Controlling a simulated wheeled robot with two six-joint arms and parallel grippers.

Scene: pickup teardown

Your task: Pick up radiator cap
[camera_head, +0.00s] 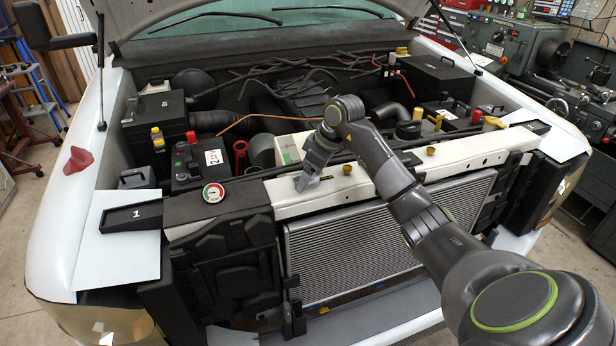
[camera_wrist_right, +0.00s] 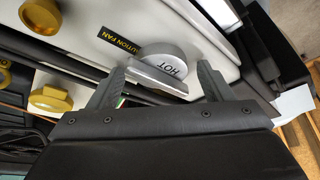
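The radiator cap (camera_wrist_right: 168,58) is a round grey cap marked "HOT" with a raised bar across it, seen in the right wrist view. It sits on the white front panel (camera_wrist_right: 120,20). My right gripper (camera_wrist_right: 158,84) is open, with one finger near each end of the bar and small gaps showing. In the head view my right gripper (camera_head: 307,180) points down at the white panel and hides the cap.
The radiator (camera_head: 350,245) is below. A black battery (camera_head: 200,162) and hoses fill the bay behind.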

